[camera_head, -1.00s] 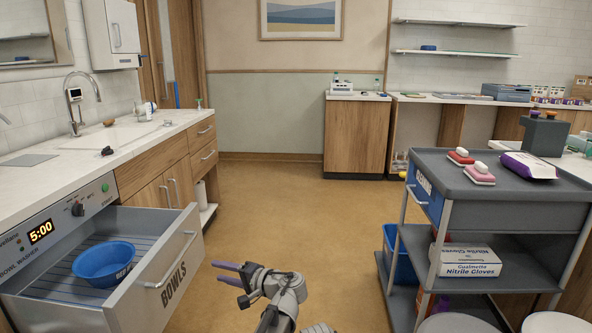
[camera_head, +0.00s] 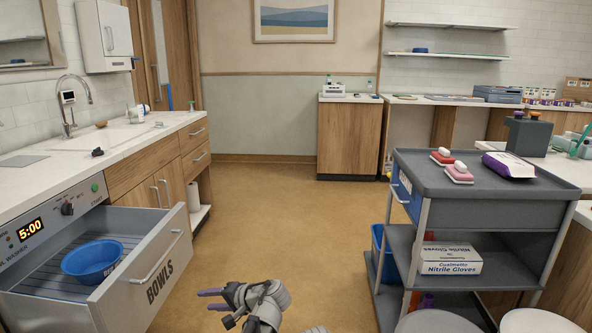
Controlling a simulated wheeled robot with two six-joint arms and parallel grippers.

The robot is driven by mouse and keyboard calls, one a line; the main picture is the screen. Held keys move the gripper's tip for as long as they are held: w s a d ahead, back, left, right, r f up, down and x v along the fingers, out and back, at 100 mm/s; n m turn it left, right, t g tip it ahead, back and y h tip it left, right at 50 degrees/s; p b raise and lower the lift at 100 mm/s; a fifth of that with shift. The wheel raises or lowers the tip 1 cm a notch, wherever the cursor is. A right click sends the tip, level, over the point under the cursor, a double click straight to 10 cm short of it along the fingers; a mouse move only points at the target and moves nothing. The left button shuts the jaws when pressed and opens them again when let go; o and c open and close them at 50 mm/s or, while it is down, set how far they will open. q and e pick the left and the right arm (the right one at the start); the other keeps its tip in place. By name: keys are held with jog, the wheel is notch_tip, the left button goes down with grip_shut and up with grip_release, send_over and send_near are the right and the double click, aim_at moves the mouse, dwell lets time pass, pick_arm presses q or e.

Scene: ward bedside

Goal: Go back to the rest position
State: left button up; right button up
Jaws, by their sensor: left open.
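My left gripper (camera_head: 212,299) shows at the bottom middle of the head view. Its purple-tipped fingers point left and stand apart, with nothing between them. It is over the floor, to the right of the open drawer and apart from it. My right gripper is not in view. The bowl washer drawer (camera_head: 165,271), labelled BOWLS, is pulled out at the lower left. A blue bowl (camera_head: 91,261) sits upright on the rack in it.
A grey trolley (camera_head: 480,187) stands at the right with brushes, a purple pack and a glove box (camera_head: 449,259). Two round pale tops (camera_head: 440,321) are at the lower right. A sink counter (camera_head: 120,135) runs along the left. The middle floor (camera_head: 290,210) is clear.

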pick_arm(q)
jog(key=s+d+f+n+g+h, duration=0.2)
jog(key=s+d+f+h, duration=0.1)
jog(key=s+f+h, duration=0.4)
jog(key=s+d+f+n+g+h, duration=0.1)
jog(key=s+d+f+g+h, duration=0.15)
jog(key=s+f+h, duration=0.4)
jog(key=s+d+r+m+y, duration=0.1)
jog(key=s+d+m+y, duration=0.25)
jog(key=s+d, duration=0.65)
notch_tip(320, 180, up, 36)
jog(key=w+d+p, duration=0.1)
jog(key=w+p, duration=0.1)
jog(key=p, duration=3.3)
jog(key=shift+d+f+g+h, duration=0.25)
jog(key=shift+g+h, duration=0.05)
jog(key=shift+g, duration=0.05)
jog(key=shift+w, duration=0.1)
